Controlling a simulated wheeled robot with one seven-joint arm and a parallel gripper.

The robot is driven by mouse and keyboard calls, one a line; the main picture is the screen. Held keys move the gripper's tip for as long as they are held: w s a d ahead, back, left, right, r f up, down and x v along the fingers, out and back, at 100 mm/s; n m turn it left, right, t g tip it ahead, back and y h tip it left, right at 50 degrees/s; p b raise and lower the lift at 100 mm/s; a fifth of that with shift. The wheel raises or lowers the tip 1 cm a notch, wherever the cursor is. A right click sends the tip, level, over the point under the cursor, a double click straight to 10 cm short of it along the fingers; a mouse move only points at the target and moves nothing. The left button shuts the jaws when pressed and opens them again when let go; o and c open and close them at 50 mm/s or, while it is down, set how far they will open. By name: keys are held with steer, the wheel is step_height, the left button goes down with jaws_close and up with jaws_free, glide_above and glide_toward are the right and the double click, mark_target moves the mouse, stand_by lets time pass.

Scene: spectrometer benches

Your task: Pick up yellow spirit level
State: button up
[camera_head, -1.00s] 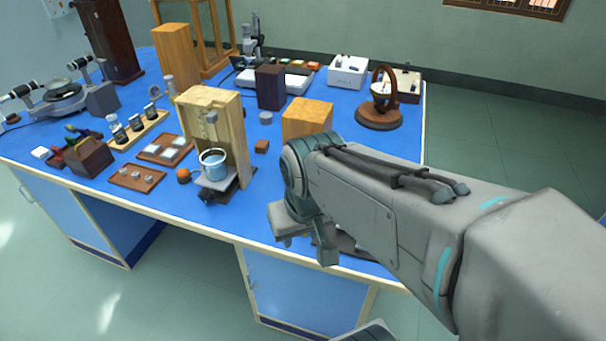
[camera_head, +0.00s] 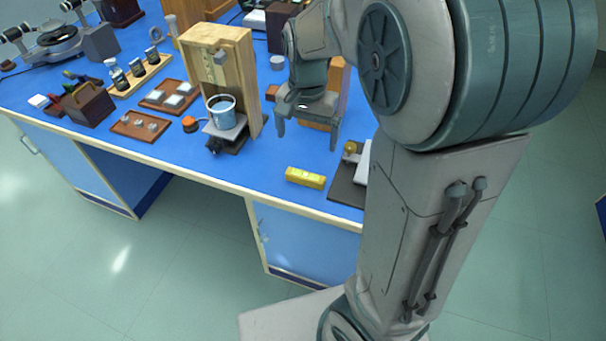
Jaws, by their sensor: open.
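The yellow spirit level (camera_head: 305,178) lies on the blue bench top near its front edge, to the right of the wooden stand with the blue cup. It is in full view. My gripper (camera_head: 307,143) points down above the bench, just behind the spirit level in the picture. Its two fingers are spread wide and nothing is between them. It does not touch the spirit level.
A wooden stand (camera_head: 240,70) holding a blue cup (camera_head: 221,108) is left of my gripper. A dark board (camera_head: 343,187) is close to the right of the spirit level, partly behind my arm. An orange-brown block (camera_head: 338,80) is behind the gripper. Bench top left of the level is clear.

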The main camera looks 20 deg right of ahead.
mark_target(305, 175)
step_height(305, 175, down, 13)
steer(key=shift+a+f+b, duration=0.1)
steer(key=shift+b, duration=0.6)
steer(key=c, duration=0.7)
